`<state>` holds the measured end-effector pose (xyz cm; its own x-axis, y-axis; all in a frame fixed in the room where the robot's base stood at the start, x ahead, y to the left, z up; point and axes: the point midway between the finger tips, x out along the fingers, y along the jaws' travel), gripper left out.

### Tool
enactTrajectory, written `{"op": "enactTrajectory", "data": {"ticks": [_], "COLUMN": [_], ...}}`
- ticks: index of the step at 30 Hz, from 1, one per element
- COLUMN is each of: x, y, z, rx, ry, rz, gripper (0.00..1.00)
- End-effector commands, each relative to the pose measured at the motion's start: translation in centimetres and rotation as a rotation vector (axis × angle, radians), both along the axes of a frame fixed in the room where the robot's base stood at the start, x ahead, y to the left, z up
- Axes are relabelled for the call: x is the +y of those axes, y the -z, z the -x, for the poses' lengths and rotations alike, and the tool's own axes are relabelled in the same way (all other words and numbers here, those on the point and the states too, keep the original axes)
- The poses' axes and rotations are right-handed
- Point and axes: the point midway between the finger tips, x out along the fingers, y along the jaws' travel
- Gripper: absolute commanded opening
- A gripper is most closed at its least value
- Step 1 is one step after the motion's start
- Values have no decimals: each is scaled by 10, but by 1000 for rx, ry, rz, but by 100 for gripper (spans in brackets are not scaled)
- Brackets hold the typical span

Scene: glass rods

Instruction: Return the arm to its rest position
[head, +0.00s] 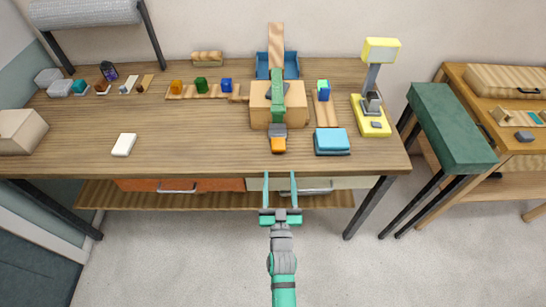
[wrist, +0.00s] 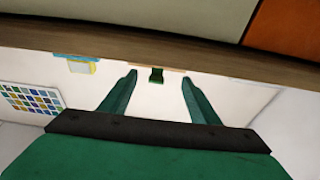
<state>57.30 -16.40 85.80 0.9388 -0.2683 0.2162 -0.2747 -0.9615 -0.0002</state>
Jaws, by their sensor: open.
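My gripper (head: 280,188) is in front of the table's front edge in the head view, its two green fingers spread and nothing between them. My arm reaches up from the bottom of the picture. In the wrist view my gripper (wrist: 159,82) also shows open and empty, with the table's edge (wrist: 150,52) across the view beyond the fingertips. No glass rod can be made out in either view.
The wooden table (head: 190,140) holds several small blocks, a white slab (head: 124,145), a blue box (head: 331,141), a yellow lamp-like device (head: 371,115) and a wooden block (head: 262,103) with a green piece. Drawers (head: 180,186) sit below. A green bench (head: 452,125) stands right. The floor in front is clear.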

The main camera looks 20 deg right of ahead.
Motion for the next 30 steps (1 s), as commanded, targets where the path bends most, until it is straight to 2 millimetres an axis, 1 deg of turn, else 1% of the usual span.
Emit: {"op": "enactTrajectory", "data": {"ticks": [7, 11, 14, 18, 22, 27, 30], "x": [1, 8, 21, 46, 68, 95, 109], "y": [1, 8, 18, 32, 39, 41, 38], "z": [1, 15, 39, 85, 128, 183, 214], "rx": [2, 22, 51, 108, 160, 226, 265], "ry": [-2, -11, -31, -67, -102, -146, -171], "rz": [1, 3, 5, 7, 6, -1, -8], "gripper": [56, 56, 56, 56, 56, 56, 56]}}
